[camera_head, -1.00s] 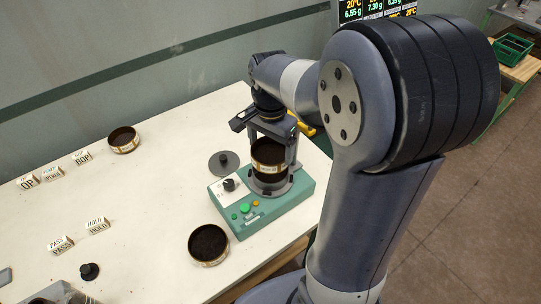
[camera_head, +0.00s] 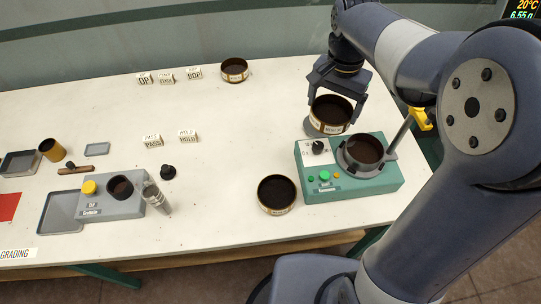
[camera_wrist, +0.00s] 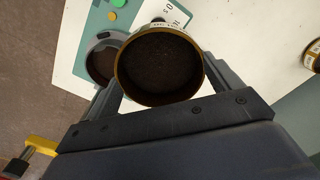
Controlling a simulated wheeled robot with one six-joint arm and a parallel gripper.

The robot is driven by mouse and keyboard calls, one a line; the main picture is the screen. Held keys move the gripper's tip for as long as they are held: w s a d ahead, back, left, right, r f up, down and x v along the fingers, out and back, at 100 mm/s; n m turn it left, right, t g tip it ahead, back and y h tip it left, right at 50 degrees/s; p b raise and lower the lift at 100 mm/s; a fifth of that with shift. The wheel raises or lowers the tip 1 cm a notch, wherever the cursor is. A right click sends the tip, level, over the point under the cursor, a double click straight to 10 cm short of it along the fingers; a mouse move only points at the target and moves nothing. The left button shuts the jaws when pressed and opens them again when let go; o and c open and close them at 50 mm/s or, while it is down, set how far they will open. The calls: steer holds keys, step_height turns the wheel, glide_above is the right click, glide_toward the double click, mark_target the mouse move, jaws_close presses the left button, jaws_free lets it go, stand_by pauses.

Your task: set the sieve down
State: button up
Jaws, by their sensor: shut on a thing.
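My gripper (camera_head: 335,103) is shut on a brass-rimmed sieve (camera_head: 328,127) with dark contents, left of and behind the green shaker machine (camera_head: 350,185). In the head view the sieve overlaps a grey disc (camera_head: 309,129) on the table; I cannot tell the gap beneath it. The wrist view shows the held sieve (camera_wrist: 160,65) about level between the fingers. Another round pan or sieve (camera_head: 362,150) sits in the shaker's holder.
A loose sieve (camera_head: 277,194) stands left of the shaker, and another (camera_head: 234,70) stands at the back. Label blocks (camera_head: 166,76) and a grey device (camera_head: 110,205) are farther left. A yellow-handled item (camera_head: 420,119) is at right.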

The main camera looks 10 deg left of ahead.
steer(key=s+a+f+n+b, duration=0.1)
steer(key=a+f+n, duration=0.25)
steer(key=a, duration=0.35)
steer(key=a+f+n+b, duration=0.1)
steer(key=a+f+n, duration=0.1)
steer(key=a+n, duration=0.35)
steer(key=shift+m, duration=0.5)
steer(key=f, duration=0.3)
steer(key=a+f, duration=0.1)
steer(key=f, duration=0.2)
steer(key=a+f, duration=0.1)
steer(key=f, duration=0.3)
steer(key=shift+s+f+p, duration=0.1)
steer(key=shift+s+p, duration=0.15)
steer(key=shift+p, duration=0.1)
steer(key=shift+f, duration=0.2)
steer(key=o, duration=0.8)
steer(key=shift+o, duration=0.2)
steer(key=shift+d, duration=0.1)
steer(key=shift+r, duration=0.2)
step_height(320, 180, up, 12)
